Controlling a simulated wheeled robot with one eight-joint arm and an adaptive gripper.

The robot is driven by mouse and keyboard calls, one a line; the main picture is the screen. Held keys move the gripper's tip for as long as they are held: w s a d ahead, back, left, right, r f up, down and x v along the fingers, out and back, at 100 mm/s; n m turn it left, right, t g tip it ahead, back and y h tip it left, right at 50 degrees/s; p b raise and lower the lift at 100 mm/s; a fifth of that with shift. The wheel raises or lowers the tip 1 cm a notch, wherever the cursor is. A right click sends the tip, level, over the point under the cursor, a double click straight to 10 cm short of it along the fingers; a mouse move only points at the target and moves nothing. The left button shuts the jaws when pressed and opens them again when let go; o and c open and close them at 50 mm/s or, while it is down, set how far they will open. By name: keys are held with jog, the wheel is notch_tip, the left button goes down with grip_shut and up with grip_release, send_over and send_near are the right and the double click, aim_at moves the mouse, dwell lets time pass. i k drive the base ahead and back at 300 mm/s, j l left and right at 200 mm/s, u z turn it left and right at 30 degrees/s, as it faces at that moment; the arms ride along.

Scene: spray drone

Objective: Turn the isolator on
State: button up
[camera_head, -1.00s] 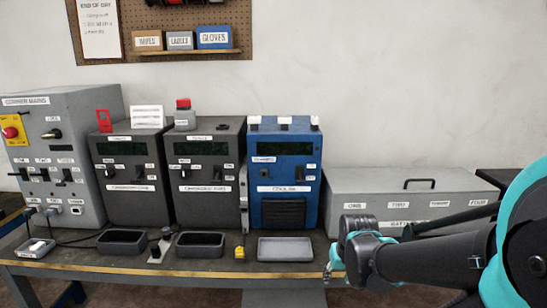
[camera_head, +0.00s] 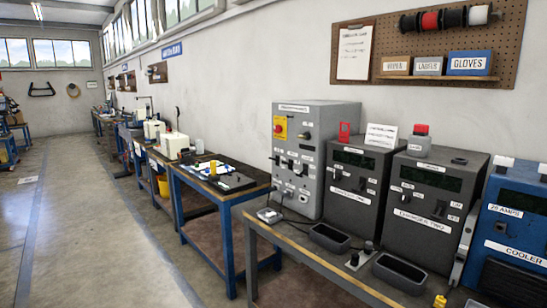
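The tall grey mains cabinet (camera_head: 330,150) stands on the bench in the middle of the view. Its front carries a yellow panel with a red knob (camera_head: 280,127) at the upper left. A black rotary handle (camera_head: 304,136) sits to the right of that, with a row of black switches (camera_head: 290,165) below. The labels are too small to read, so I cannot tell which control is the isolator or its setting. My gripper is out of view.
Two dark charger units (camera_head: 359,185) and a blue cooler unit (camera_head: 515,225) stand to the right, with black trays (camera_head: 329,237) in front. A blue-framed bench (camera_head: 222,195) stands beyond at left. The floor (camera_head: 80,220) at left is open.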

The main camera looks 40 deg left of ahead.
aim_at(278, 128)
jog(key=u, duration=1.15)
